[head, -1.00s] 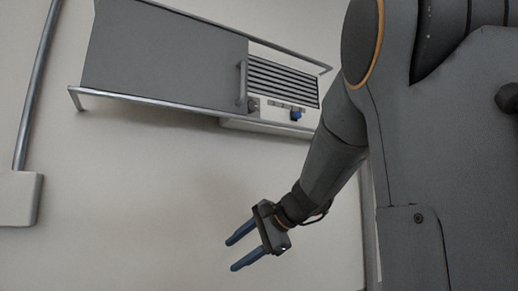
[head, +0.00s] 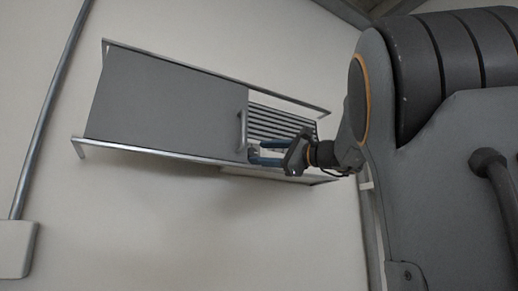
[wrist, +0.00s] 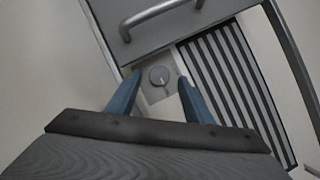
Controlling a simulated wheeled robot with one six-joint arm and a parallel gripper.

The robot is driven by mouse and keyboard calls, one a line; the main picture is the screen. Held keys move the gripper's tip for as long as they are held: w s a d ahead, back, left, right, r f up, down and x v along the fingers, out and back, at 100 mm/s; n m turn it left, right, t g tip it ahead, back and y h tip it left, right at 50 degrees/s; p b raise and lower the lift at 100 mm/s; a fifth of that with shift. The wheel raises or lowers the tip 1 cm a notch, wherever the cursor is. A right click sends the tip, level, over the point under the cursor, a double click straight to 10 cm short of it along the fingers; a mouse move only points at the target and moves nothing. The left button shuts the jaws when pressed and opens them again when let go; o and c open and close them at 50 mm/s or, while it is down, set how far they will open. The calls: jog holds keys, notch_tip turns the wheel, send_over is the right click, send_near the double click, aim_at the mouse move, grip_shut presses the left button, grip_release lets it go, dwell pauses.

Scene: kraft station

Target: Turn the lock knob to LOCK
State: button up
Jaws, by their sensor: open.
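The lock knob (wrist: 159,76) is a round grey dial with a pale pointer mark, on a light panel beside the grey door, in the wrist view. No lettering is readable there. My gripper (wrist: 160,80) is open, with its two blue fingers on either side of the knob in the picture. I cannot tell whether the fingertips reach around it or stop short. In the head view my gripper (head: 252,153) is at the unit's lower edge, just right of the door's bottom corner, and mostly hides the control panel.
The wall unit has a flat grey door (head: 165,105) with a bar handle (head: 242,133), which is close to my fingers. Dark slats (wrist: 232,85) lie right of the knob. A metal rail (head: 220,73) runs along the top. The wall below is clear.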

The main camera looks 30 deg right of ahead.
aim_at(251, 153)
jog(key=shift+p+x, duration=0.35)
jog(key=shift+x, duration=0.75)
jog(key=c, duration=1)
jog(key=shift+c, duration=0.2)
